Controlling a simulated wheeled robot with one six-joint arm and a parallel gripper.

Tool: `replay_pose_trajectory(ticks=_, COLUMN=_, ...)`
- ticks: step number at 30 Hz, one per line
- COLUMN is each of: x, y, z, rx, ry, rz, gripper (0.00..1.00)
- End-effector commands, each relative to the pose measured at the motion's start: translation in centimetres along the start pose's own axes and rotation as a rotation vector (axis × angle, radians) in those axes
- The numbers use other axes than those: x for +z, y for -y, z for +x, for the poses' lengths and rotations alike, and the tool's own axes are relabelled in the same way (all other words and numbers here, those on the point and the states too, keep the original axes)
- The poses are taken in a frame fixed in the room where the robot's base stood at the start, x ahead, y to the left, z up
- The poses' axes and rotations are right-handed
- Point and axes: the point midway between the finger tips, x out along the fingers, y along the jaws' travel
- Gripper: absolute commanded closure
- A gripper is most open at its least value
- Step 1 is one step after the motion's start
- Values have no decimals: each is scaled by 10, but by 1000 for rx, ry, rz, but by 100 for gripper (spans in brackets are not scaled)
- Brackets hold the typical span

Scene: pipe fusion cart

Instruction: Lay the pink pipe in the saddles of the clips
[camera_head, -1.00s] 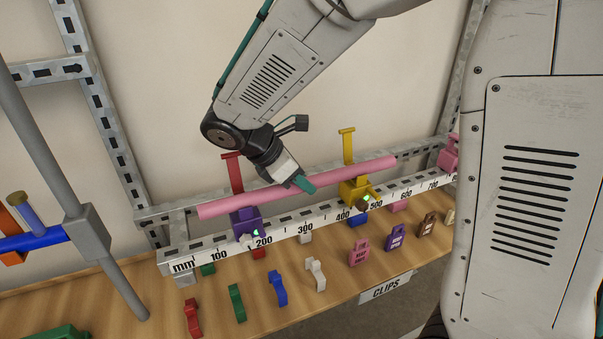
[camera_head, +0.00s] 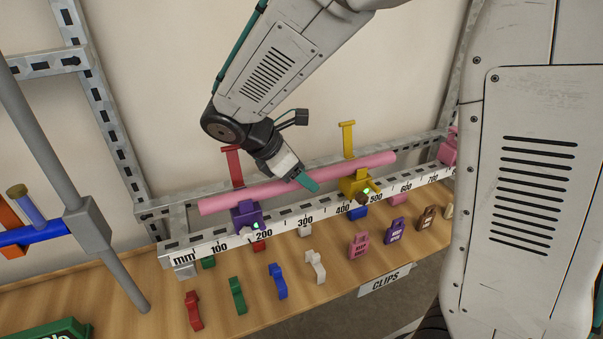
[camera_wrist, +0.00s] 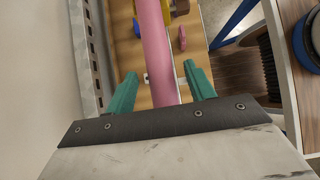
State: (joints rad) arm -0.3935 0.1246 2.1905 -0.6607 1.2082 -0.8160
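The long pink pipe (camera_head: 270,188) runs along the measuring rail, across the purple clip (camera_head: 247,217) and the yellow clip (camera_head: 355,184). Both clips' front parts overlap its lower edge in the head view; I cannot tell whether it touches the saddle bottoms. The purple clip's red lever (camera_head: 233,165) and the yellow clip's upright lever (camera_head: 347,139) stand raised behind the pipe. Each clip shows a small green light. My gripper (camera_head: 306,181) is at the pipe between the clips. In the wrist view its teal fingers (camera_wrist: 160,80) straddle the pipe (camera_wrist: 155,50), with gaps on both sides.
The white rail (camera_head: 290,227) carries millimetre marks. Several loose coloured clips, including a red one (camera_head: 193,311) and a blue one (camera_head: 277,281), stand on the wooden shelf (camera_head: 215,318). A grey post (camera_head: 62,175) stands at left. A pink clip (camera_head: 449,147) is at the rail's right end.

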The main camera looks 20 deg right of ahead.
Motion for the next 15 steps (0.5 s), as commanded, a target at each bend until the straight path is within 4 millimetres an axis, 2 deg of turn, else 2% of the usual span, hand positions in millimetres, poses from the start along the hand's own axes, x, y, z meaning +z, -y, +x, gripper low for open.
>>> replay_pose_trajectory(ticks=8, x=0, y=0, z=-5, rx=1, ry=-1, rz=0, gripper=46)
replay_pose_trajectory(ticks=15, x=0, y=-1, z=-44, rx=4, ry=-1, rz=0, gripper=46)
